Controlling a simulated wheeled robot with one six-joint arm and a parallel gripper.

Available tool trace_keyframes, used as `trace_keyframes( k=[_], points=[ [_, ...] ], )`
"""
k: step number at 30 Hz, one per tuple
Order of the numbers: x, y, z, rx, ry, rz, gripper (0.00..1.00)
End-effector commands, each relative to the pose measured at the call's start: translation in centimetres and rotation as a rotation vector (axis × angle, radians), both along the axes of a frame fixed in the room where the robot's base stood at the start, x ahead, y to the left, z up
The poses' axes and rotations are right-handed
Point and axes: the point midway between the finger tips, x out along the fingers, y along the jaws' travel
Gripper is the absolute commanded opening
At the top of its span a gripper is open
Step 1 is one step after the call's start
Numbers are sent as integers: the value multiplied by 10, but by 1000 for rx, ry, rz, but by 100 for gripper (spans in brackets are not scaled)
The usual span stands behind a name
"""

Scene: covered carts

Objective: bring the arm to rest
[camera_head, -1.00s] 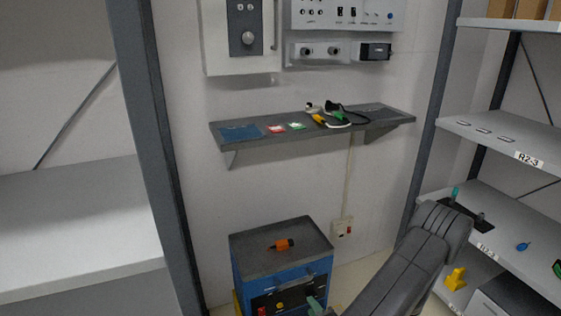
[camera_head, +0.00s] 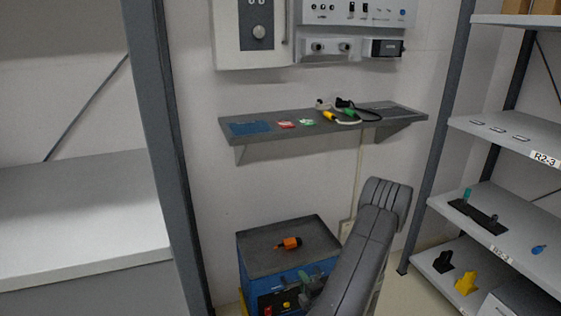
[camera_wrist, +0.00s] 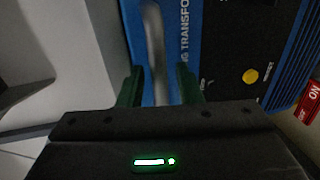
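My gripper shows in the wrist view (camera_wrist: 161,92) with its two green fingers apart. A grey metal handle (camera_wrist: 155,45) of the blue unit runs into the gap between them. I see no finger clearly pressed against the handle, and its near end is hidden by the gripper body. In the head view my gripper is small and partly hidden by my grey arm, at the front of the blue unit (camera_head: 246,277). My arm reaches down across the lower middle of the picture.
An orange-and-black object (camera_head: 289,243) lies on the unit's dark top. A wall shelf (camera_head: 270,138) holds cards and a cabled tool. A rack (camera_head: 500,208) stands right, with a yellow piece (camera_head: 467,283) low down. A grey post (camera_head: 165,150) and pale shelving (camera_head: 75,220) are left.

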Motion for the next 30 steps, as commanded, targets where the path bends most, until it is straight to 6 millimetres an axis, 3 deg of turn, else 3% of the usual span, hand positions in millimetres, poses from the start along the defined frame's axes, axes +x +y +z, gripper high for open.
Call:
trace_keyframes(
  k=[16, 30],
  points=[
    [-1, -1, 1, 0, 1, -1, 32],
    [-66, -24, 16, 2, 3, -4, 32]
  ],
)
